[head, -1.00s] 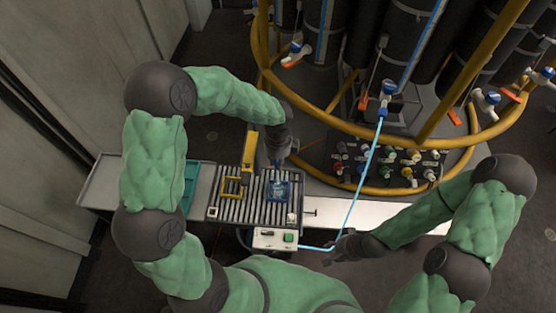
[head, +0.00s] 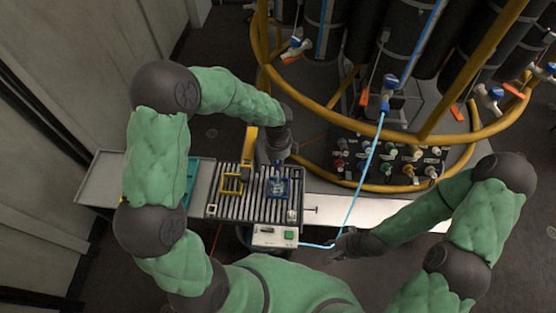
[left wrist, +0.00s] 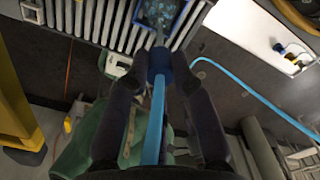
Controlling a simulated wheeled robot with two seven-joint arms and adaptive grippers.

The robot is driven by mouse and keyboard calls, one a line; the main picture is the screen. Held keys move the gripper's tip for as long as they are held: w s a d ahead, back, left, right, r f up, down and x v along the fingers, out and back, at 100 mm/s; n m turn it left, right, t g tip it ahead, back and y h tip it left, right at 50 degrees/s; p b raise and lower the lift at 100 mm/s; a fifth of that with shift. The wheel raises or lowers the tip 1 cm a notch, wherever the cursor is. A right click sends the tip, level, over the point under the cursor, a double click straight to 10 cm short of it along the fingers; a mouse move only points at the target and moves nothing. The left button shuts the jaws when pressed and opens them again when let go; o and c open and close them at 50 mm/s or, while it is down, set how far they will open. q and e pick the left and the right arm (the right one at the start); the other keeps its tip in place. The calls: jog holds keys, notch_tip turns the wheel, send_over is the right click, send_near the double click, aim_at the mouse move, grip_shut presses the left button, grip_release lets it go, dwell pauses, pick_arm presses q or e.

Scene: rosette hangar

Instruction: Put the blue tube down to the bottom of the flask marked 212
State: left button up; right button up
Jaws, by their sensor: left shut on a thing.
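My left gripper (head: 279,160) is over the roller table; in the left wrist view its fingers (left wrist: 160,75) are shut around a dark blue collar on the light blue tube (left wrist: 156,120). A narrow pale piece extends from the collar toward a clear flask (left wrist: 160,12) in a blue square holder (left wrist: 181,22). In the head view the flask (head: 278,187) stands in that holder, just below the gripper. I cannot tell whether the tube's tip is inside the neck, and no number is readable. My right gripper (head: 343,243) is low at the right of the control box; its fingers are unclear.
A yellow frame (head: 235,184) stands left of the flask on the roller table (head: 222,208). A control box (head: 275,236) with a green button is at the front. A light blue hose (head: 363,180) runs from it to the yellow-railed rosette (head: 350,134) behind.

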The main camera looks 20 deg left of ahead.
pick_arm(q)
jog(key=shift+f, duration=0.6)
notch_tip(320, 180, down, 4)
jog(key=b, duration=0.2)
jog(key=shift+b, duration=0.4)
dwell(0.6)
jog(key=shift+f, duration=0.25)
dwell(0.3)
jog(key=o, duration=1.5)
jog(key=shift+o, duration=0.2)
jog(key=shift+r, duration=0.1)
